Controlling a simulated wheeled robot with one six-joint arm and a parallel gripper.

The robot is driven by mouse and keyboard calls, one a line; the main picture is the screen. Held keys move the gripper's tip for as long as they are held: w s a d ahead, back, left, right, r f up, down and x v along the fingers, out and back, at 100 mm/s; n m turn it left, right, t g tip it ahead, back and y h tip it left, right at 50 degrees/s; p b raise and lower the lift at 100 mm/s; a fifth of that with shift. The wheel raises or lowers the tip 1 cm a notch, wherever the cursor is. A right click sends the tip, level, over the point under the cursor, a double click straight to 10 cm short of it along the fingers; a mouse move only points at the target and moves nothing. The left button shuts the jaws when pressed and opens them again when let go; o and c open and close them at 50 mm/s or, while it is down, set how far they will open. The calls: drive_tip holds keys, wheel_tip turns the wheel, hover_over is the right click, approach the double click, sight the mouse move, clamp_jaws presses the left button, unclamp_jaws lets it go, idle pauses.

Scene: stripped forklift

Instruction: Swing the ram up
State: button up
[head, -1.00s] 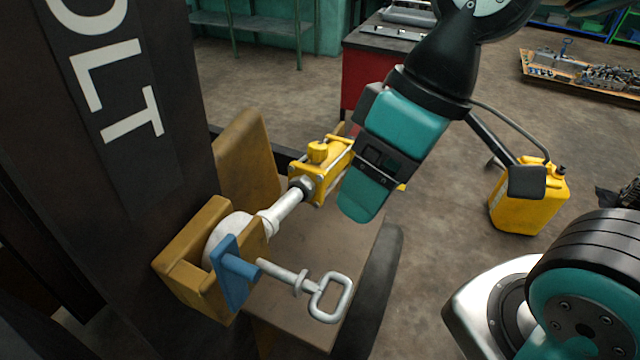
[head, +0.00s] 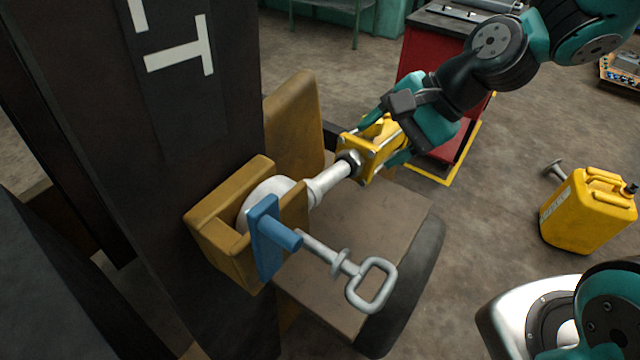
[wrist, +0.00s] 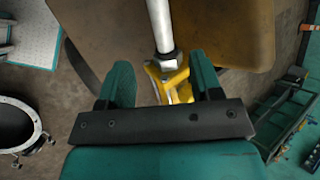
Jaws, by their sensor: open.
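The ram has a yellow cylinder body (head: 362,152) and a pale rod (head: 328,186) that ends in a round eye in a mustard bracket (head: 218,236) on the dark mast. A blue plate with a stub (head: 268,238) and a grey pin with a loop handle (head: 372,284) stick out at the bracket. My gripper (head: 378,142) is at the yellow body, with one finger on each side of it. In the wrist view the yellow body (wrist: 172,84) and the rod (wrist: 160,24) lie between the open fingers (wrist: 163,82). Contact is not clear.
A brown ledge (head: 350,240) with a dark curved edge lies below the ram. A yellow can (head: 585,215) stands on the floor at right. A red cabinet (head: 432,62) stands behind my gripper. Open floor lies between the ledge and the can.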

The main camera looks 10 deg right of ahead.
sight(319, 186)
drive_tip(key=x, duration=1.5)
drive_tip(key=shift+a+f+p, duration=0.1)
drive_tip(key=shift+f+p, duration=0.1)
drive_tip(key=shift+p, duration=0.1)
drive_tip(key=shift+c, duration=0.4)
